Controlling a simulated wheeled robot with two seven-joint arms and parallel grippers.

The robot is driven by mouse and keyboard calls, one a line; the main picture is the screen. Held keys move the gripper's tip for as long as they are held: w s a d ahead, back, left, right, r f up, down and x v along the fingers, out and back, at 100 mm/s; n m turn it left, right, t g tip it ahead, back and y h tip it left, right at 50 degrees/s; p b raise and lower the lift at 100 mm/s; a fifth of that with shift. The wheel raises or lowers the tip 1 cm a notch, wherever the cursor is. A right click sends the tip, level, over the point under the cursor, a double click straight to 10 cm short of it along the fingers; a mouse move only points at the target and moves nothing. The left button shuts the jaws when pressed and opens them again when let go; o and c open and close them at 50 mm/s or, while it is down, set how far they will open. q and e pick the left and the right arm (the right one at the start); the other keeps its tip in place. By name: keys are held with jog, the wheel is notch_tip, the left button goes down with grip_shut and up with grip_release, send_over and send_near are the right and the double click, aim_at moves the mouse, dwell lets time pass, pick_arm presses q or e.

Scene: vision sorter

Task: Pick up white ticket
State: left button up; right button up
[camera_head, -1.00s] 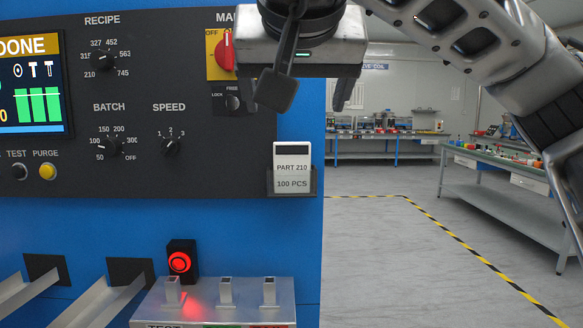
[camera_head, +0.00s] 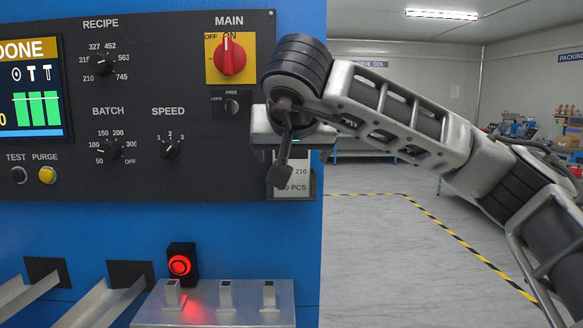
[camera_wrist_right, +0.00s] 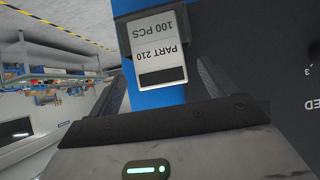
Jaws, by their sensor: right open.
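The white ticket (camera_head: 299,184) is marked "PART 210, 100 PCS" and stands in a dark holder (camera_head: 314,186) at the panel's lower right corner. My right gripper (camera_head: 290,160) is in front of its upper part and hides that in the head view. In the right wrist view the ticket (camera_wrist_right: 157,50) appears upside down, between the two open fingers (camera_wrist_right: 160,88). The fingers do not appear closed on it. My left gripper is not in view.
A red main switch (camera_head: 230,56) and several knobs are on the dark panel left of the gripper. Right of the machine is open floor.

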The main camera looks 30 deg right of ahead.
jog(key=shift+w+d+f, duration=0.15)
jog(key=shift+w+f, duration=0.1)
jog(key=shift+w, duration=0.1)
jog(key=c, duration=1)
jog(key=shift+r, duration=0.1)
